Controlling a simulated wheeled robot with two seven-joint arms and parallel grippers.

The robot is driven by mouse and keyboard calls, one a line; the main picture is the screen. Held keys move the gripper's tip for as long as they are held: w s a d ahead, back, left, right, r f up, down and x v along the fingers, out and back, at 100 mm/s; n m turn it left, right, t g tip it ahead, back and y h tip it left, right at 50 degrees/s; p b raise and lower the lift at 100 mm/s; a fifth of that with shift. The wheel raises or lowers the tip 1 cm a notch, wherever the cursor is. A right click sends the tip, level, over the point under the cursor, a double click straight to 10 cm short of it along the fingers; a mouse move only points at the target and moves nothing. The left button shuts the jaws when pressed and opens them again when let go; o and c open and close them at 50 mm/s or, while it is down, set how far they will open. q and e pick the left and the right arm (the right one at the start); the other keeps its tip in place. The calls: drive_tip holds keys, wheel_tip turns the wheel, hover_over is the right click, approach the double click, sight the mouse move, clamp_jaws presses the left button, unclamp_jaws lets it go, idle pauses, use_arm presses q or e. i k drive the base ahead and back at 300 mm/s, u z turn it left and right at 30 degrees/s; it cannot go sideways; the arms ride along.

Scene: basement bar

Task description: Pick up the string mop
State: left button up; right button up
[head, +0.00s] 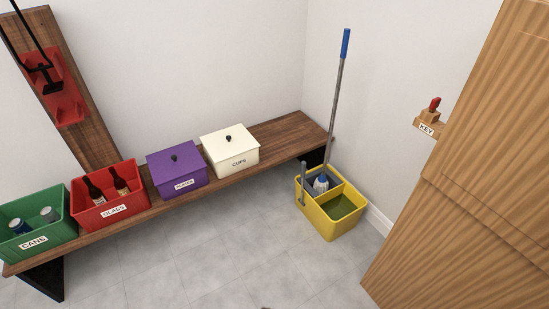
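The string mop (337,90) stands upright, leaning slightly, in the yellow bucket (331,228) on the floor. It has a long grey handle with a blue grip at the top, close to the white wall corner. The mop's lower end is in the bucket's rear compartment, where grey parts and a small blue-and-white item (321,184) show; the strings cannot be clearly told. The front compartment holds greenish liquid. Neither of my grippers is in view.
A wooden bench (287,137) along the wall bears green CANS, red GLASS, purple and white CUPS boxes. A wooden door or panel (470,190) stands at right, near a red-handled KEY holder (430,117). The grey tiled floor (200,260) is clear in front.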

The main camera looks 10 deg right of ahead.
sight(321, 184)
drive_tip(key=i, duration=1.65)
drive_tip(key=z, duration=1.5)
drive_tip(key=i, duration=0.75)
drive_tip(key=z, duration=0.7)
